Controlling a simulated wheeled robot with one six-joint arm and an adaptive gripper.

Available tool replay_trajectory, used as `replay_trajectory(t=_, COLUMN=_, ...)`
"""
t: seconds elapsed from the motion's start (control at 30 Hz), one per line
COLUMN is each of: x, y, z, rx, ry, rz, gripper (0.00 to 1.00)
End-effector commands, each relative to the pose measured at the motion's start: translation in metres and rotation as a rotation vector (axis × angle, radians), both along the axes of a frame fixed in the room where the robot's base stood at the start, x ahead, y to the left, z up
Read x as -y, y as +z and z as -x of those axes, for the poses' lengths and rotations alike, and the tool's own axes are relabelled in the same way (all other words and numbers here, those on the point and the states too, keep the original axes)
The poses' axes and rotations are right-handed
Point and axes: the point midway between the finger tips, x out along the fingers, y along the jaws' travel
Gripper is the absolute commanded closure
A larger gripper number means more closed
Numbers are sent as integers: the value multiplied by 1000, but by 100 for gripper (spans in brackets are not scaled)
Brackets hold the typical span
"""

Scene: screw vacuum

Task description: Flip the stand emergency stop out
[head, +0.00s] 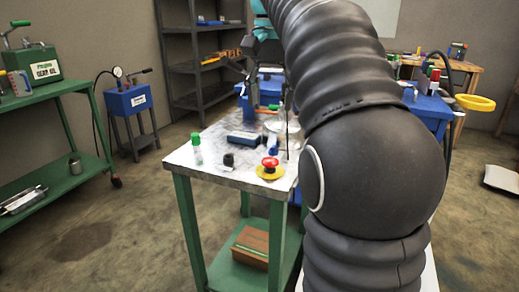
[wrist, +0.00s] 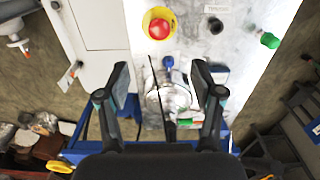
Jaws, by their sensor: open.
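The emergency stop, a red mushroom button on a yellow round base, sits near the front right corner of the white-topped stand in the head view (head: 269,168). It also shows at the top middle of the wrist view (wrist: 159,26). My gripper (wrist: 161,76) is open with nothing between its fingers. In the wrist view its two dark fingers lie below the button in the picture, apart from it. In the head view my arm covers the stand's right side.
On the stand (head: 222,180) are a green-capped bottle (head: 197,149), a black knob (head: 229,159) and a dark blue box (head: 243,139). A green cart (head: 50,98) stands at left and dark shelves (head: 196,99) behind. The floor left of the stand is clear.

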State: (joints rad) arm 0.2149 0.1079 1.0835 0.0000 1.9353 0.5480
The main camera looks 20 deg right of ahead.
Motion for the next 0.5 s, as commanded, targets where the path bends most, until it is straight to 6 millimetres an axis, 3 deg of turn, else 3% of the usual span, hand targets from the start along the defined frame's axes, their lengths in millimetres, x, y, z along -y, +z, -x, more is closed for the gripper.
replay_trajectory(t=0.27, x=5, y=-3, z=-4, rx=-18, ry=-29, rz=-4, gripper=33)
replay_trajectory(t=0.5, x=4, y=-42, z=-3, rx=-18, ry=-27, rz=-4, gripper=33)
